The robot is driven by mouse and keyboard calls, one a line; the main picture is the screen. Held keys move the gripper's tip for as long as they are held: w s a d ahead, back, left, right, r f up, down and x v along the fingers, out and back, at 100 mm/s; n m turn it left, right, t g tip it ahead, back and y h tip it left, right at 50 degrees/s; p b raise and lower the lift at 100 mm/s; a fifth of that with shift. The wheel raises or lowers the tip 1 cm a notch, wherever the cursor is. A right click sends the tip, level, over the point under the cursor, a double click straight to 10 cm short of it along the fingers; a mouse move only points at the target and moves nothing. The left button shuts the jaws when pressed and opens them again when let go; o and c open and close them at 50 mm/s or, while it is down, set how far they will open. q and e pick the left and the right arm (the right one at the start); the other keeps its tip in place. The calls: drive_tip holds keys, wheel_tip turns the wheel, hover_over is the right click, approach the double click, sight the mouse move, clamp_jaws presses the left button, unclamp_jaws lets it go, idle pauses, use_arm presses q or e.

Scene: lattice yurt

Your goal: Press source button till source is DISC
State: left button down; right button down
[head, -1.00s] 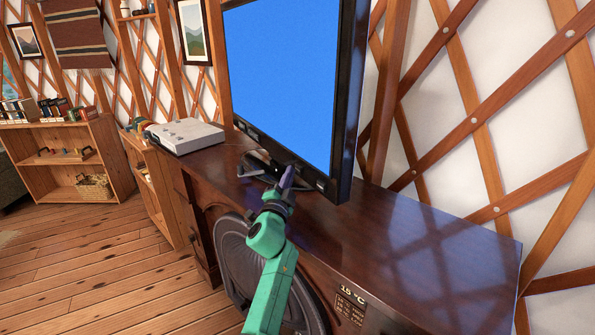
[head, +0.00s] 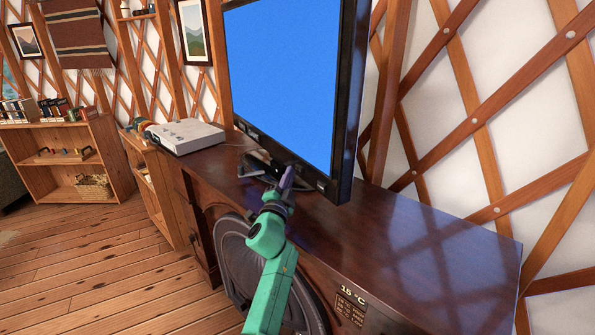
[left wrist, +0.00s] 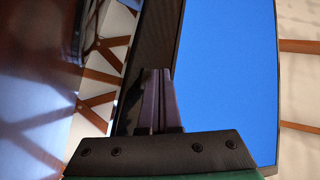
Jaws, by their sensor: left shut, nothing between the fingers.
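A television (head: 285,70) with a plain blue screen and a black frame stands on a dark wooden cabinet. No source label shows on the screen. My left gripper (head: 288,171) is shut and empty, its fingertips at the lower bezel of the television. In the left wrist view the shut fingers (left wrist: 157,85) lie against or just before the black bezel, beside the blue screen (left wrist: 228,75). I cannot tell whether they touch it. The source button is not distinguishable; the fingers may hide it. My right gripper is not in view.
The dark cabinet top (head: 430,240) is clear to the right. A round dark speaker-like disc (head: 240,262) is on the cabinet front. A bookcase (head: 70,160) stands far left.

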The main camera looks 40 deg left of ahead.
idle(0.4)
use_arm(q)
drive_tip(key=shift+w+d+b, duration=0.2)
drive_tip(key=shift+w+b, duration=0.1)
drive_tip(key=shift+w, duration=0.15)
idle(0.3)
drive_tip(key=shift+s+a, duration=0.2)
drive_tip(key=shift+s, duration=0.25)
drive_tip(key=s+p, duration=0.1)
drive_tip(key=s+a+p, duration=0.1)
drive_tip(key=s, duration=0.1)
drive_tip(key=s+a+p, duration=0.1)
drive_tip(key=s, duration=0.1)
drive_tip(key=shift+s+a, duration=0.15)
drive_tip(key=shift+s, duration=0.1)
